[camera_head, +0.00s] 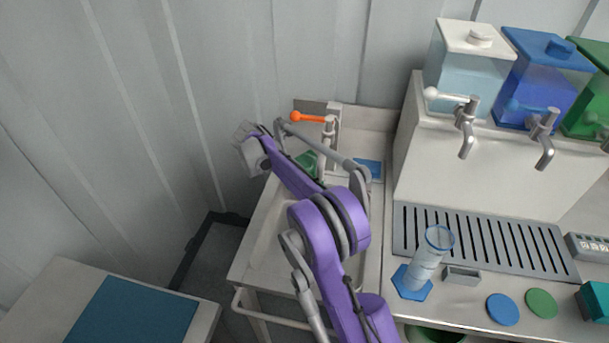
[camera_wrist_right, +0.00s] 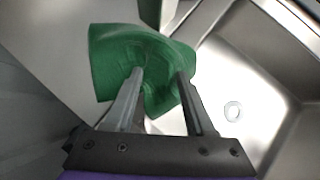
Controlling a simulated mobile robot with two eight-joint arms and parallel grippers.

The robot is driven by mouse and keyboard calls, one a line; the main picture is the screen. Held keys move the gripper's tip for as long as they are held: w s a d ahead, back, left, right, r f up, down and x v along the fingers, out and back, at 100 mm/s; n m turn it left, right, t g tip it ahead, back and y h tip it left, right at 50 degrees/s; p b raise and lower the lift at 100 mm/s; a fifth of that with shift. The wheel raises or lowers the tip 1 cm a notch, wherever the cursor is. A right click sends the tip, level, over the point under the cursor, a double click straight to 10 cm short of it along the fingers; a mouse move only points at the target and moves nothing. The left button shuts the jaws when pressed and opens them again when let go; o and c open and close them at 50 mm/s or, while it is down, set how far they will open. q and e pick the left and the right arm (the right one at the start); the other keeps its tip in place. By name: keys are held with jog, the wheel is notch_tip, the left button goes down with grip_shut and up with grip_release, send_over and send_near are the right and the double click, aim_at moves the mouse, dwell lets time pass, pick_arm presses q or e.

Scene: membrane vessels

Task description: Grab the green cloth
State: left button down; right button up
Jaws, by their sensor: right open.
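The green cloth (camera_wrist_right: 115,62) is bunched in front of my right gripper (camera_wrist_right: 159,74) in the right wrist view. The gripper is open, with its two fingertips over or against the cloth and folds showing between them. I cannot tell how firmly they touch. In the head view a small part of the green cloth (camera_head: 307,161) shows at the sink, beside my purple right arm, which covers much of that area. The right fingertips cannot be made out there. My left gripper is in neither view.
A metal sink basin (camera_wrist_right: 232,75) with a drain lies beside the cloth. A tap with an orange knob (camera_head: 308,117) stands at its back. A blue piece (camera_head: 371,168) lies to the right. A clear cylinder (camera_head: 428,262) stands on the counter near the drip grate (camera_head: 480,240).

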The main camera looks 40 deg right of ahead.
grip_shut()
dwell(0.4)
